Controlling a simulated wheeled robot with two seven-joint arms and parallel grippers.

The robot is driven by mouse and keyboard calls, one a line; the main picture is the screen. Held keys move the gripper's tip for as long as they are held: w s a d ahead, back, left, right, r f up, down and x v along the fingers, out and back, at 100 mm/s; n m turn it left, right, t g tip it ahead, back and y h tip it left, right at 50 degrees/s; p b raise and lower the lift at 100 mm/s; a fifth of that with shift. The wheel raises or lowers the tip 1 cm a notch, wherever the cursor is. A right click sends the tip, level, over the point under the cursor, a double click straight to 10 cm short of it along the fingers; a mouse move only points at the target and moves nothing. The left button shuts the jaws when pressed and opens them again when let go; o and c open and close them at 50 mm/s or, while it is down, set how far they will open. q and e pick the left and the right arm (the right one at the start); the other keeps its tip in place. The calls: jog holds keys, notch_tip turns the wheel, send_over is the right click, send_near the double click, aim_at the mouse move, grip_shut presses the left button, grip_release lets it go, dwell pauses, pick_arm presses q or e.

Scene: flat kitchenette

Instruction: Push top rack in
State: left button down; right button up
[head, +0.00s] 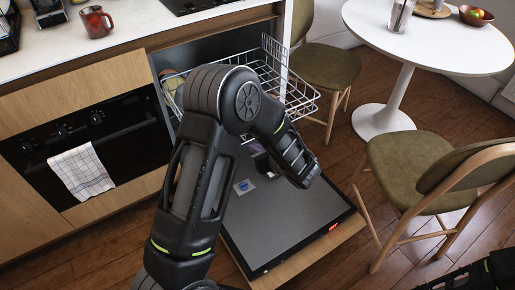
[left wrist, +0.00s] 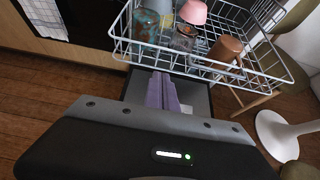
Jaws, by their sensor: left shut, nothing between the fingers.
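The top rack (head: 304,98) is a white wire basket, pulled partly out of the dishwasher above its lowered door (head: 275,222). In the left wrist view the rack (left wrist: 273,72) holds a teal patterned cup (left wrist: 146,25), a pink cup (left wrist: 193,12), a clear glass (left wrist: 184,38) and a brown cup (left wrist: 226,48). My left gripper (head: 264,165) has purple fingers, shut and empty, below the rack's front in the head view. The fingers (left wrist: 163,92) point toward the rack's front edge; I cannot tell whether they touch it. My left arm hides part of the rack. My right gripper is out of view.
A black oven (head: 85,140) with a towel (head: 80,172) is left of the dishwasher. A red mug (head: 97,21) stands on the counter. Green chairs (head: 410,165) and a round white table (head: 420,35) are at the right. Wooden floor shows between them.

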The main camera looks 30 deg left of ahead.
pick_arm(q)
jog(key=a+r+x, duration=0.1)
jog(key=x, duration=0.9)
jog(key=shift+w+r, duration=0.3)
jog(key=shift+w+a, duration=0.1)
jog(key=shift+a, duration=0.05)
